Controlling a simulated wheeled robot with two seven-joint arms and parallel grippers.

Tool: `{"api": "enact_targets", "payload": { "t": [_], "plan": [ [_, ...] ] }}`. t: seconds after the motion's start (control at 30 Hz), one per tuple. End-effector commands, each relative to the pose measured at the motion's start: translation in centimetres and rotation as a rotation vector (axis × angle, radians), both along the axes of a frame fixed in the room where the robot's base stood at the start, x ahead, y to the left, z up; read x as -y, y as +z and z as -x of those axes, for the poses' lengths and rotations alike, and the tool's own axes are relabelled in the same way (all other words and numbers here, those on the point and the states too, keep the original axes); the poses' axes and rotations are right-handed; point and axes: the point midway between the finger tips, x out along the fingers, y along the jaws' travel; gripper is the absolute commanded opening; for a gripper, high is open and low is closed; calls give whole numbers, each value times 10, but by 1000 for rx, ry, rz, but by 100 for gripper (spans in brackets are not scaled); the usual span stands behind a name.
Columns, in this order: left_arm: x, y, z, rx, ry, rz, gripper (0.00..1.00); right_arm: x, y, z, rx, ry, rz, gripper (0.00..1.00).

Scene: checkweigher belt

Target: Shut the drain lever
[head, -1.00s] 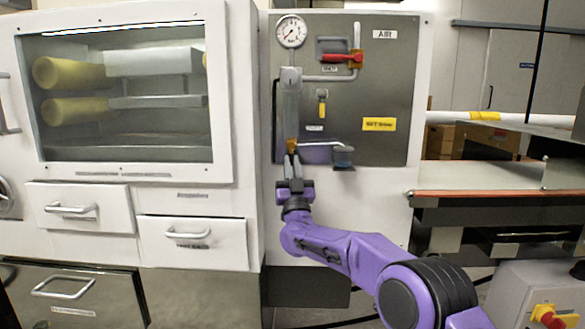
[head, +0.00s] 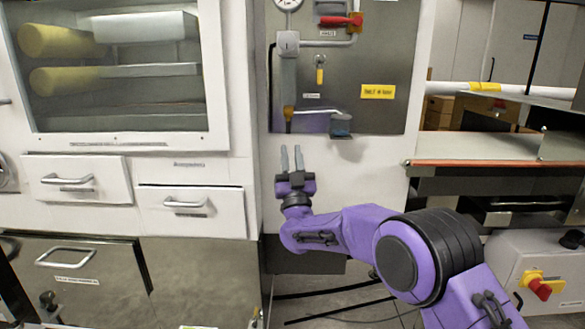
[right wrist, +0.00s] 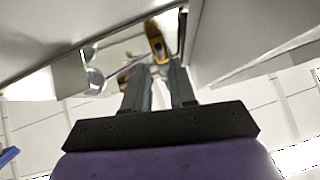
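A small yellow-orange lever (head: 289,113) sits low on the grey air panel, at the left end of a thin pipe; I take it for the drain lever. The pipe runs right to a small dark cup (head: 341,131). My right gripper (head: 292,152) is in front of the white cabinet face, below the lever and apart from it. Its two fingers are spread with nothing visible between them. In the right wrist view, a yellow handle (right wrist: 156,42) shows beyond the fingertips, with another yellow bit partly hidden by the left finger. My left gripper is out of view.
A red lever (head: 340,20) and a second yellow lever (head: 320,75) are higher on the panel (head: 375,60). White drawers (head: 190,212) are at the left. A belt deck (head: 480,148) is at the right.

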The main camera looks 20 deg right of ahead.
Motion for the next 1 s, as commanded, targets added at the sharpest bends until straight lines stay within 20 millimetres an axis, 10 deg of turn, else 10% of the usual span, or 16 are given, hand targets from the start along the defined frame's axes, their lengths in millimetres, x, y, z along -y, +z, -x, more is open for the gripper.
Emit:
{"api": "enact_targets", "payload": {
  "t": [0.63, 0.83, 1.0],
  "plan": [
    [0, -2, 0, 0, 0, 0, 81, -5, -30, 24, -17, 46, -32, 25],
    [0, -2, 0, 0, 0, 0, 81, 17, -177, 39, -450, 125, -182, 25],
    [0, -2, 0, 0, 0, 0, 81, 49, -317, 101, -824, 75, -318, 25]
  ]
}}
